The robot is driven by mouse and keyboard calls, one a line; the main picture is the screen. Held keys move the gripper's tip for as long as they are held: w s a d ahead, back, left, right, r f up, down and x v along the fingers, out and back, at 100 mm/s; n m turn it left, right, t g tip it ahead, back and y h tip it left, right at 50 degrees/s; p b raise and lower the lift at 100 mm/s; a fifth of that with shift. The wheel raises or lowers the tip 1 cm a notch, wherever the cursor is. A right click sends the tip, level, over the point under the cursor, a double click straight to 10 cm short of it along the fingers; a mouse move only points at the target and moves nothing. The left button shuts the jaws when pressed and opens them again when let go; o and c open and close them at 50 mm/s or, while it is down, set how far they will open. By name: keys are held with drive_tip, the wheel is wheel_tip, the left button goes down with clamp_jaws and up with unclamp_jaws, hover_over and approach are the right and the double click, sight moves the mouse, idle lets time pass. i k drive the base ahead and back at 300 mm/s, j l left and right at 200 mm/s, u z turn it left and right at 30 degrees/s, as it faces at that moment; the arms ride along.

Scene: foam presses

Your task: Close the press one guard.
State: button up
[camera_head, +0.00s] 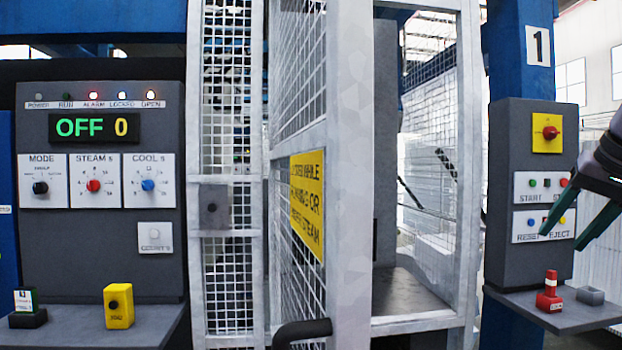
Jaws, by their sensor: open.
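The press one guard (347,170) is a pale grey mesh door with a yellow warning sign (307,200). It stands swung open toward me, seen nearly edge-on. Its dark handle (303,329) is at the lower middle. To its right the guard opening (405,290) shows a grey surface inside. The blue post at right carries a "1" plate (538,46). My gripper (570,232) is at the right edge, its dark green fingers apart and empty, in front of the button panel and well away from the handle.
The left panel (100,240) reads "OFF 0", with ALARM, LOCKED and OPEN lamps lit. A yellow block (118,306) stands on its shelf. The right control box (520,255) has buttons and a yellow-red switch.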

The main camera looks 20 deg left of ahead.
sight(332, 162)
drive_tip(key=k+j+z, duration=0.55)
drive_tip(key=k+j, duration=0.15)
drive_tip(key=j, duration=0.2)
drive_tip(key=k+j+u, duration=0.1)
drive_tip(key=j, duration=0.2)
drive_tip(key=k+j, duration=0.2)
drive_tip(key=j, duration=0.15)
drive_tip(key=k+j+u, duration=0.1)
drive_tip(key=j, duration=0.25)
drive_tip(key=i+l+u, duration=0.1)
drive_tip(key=u, duration=0.2)
drive_tip(key=l+u, duration=0.3)
drive_tip(key=j+z, duration=0.15)
drive_tip(key=z, duration=0.25)
drive_tip(key=k+j+z, duration=0.1)
drive_tip(key=z, duration=0.3)
drive_tip(key=k+j+z, duration=0.1)
drive_tip(key=z, duration=0.3)
